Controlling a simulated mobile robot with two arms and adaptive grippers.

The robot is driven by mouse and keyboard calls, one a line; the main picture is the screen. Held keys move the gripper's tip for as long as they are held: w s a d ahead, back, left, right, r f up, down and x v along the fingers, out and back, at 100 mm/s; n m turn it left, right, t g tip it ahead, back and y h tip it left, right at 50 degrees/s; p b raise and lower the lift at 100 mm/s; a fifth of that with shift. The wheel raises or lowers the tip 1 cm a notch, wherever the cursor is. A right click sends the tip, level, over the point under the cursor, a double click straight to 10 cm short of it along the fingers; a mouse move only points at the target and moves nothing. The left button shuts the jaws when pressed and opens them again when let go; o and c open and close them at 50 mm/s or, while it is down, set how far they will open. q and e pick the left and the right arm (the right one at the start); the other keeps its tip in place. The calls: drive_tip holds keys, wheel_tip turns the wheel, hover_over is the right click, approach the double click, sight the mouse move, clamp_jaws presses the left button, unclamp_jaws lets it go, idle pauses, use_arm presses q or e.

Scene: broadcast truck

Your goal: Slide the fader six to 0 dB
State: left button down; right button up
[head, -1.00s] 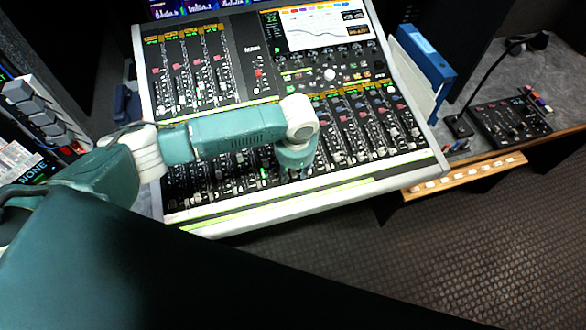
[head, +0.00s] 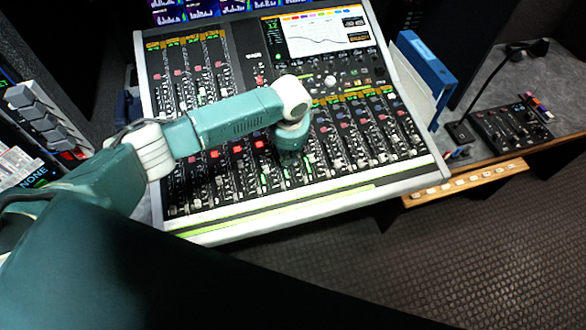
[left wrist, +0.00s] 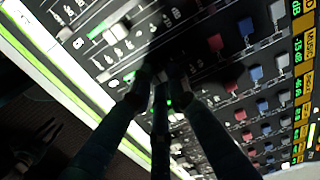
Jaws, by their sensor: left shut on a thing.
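The mixing console (head: 335,197) stands in the middle of the head view, with rows of faders, coloured buttons and a screen. My left gripper (head: 288,160) points down over its lower fader rows, right of centre. In the left wrist view, my left gripper's dark fingers (left wrist: 158,88) come together over one channel strip, shut on a fader cap. That cap is mostly hidden between the fingertips and in shadow, and I cannot read its number or scale. A neighbouring pale fader cap (left wrist: 118,32) is clear of the fingers.
A blue binder (head: 428,65) stands at the console's right edge. Farther right, a small panel with a gooseneck microphone (head: 508,124) sits on the desk. Grey stacked switches (head: 38,110) are at the left.

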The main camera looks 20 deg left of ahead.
sight(287, 167)
use_arm(q)
drive_tip(key=shift+a+f, duration=0.1)
drive_tip(key=shift+a, duration=0.3)
drive_tip(key=c, duration=1.7)
unclamp_jaws()
drive_tip(key=shift+o, duration=0.4)
drive_tip(key=shift+a, duration=0.1)
drive_tip(key=shift+r, duration=0.2)
drive_tip(key=shift+r, duration=0.25)
wheel_tip(287, 167, up, 11)
drive_tip(key=s, duration=0.1)
drive_tip(key=shift+s+d, duration=0.25)
drive_tip(key=shift+d, duration=0.2)
